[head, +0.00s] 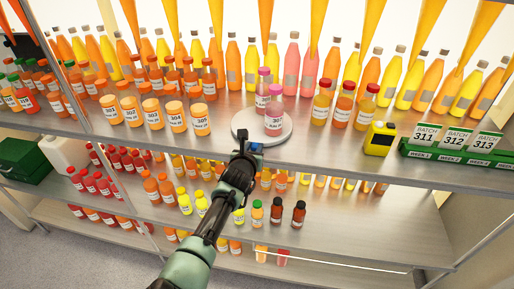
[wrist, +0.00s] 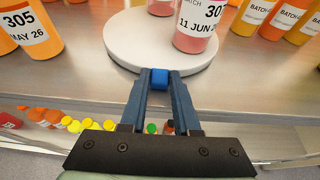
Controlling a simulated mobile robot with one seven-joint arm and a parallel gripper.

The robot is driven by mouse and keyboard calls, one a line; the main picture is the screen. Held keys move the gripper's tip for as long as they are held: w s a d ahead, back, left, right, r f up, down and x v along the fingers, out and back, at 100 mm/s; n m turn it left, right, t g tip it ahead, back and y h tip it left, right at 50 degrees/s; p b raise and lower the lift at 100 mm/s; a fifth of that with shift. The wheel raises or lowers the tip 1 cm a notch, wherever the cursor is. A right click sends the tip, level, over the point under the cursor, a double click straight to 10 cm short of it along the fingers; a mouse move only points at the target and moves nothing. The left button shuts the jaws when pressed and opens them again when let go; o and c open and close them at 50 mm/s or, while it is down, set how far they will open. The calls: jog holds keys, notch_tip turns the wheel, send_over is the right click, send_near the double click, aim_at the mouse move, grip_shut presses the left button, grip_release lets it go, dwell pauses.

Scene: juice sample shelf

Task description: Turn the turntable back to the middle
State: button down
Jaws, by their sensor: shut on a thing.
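The turntable (head: 240,128) is a white round disc on the upper shelf, bearing pink bottles with pink caps. In the wrist view the turntable (wrist: 125,45) fills the top middle, with one labelled pink bottle (wrist: 196,42) at its right and part of another at the top edge. A small blue block (wrist: 160,82) sits at the near rim of the turntable. My gripper (wrist: 160,78) is shut on this blue block, with a finger on each side. In the head view my gripper (head: 254,148) is at the shelf's front edge, just before the disc.
Orange labelled bottles (head: 176,117) stand left of the turntable, and red-capped orange bottles (head: 342,108) stand right. A yellow device (head: 380,138) and a green card holder (head: 445,157) are further right. Tall bottles line the back. Lower shelves hold small bottles below my arm.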

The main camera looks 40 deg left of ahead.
jog(key=shift+f, duration=0.1)
dwell(0.4)
jog(key=c, duration=0.6)
grip_release()
jog(key=shift+c, duration=0.2)
jog(key=shift+s, duration=0.1)
jog(key=shift+p+v, duration=0.5)
jog(key=shift+v, duration=0.35)
jog(key=v, duration=1.1)
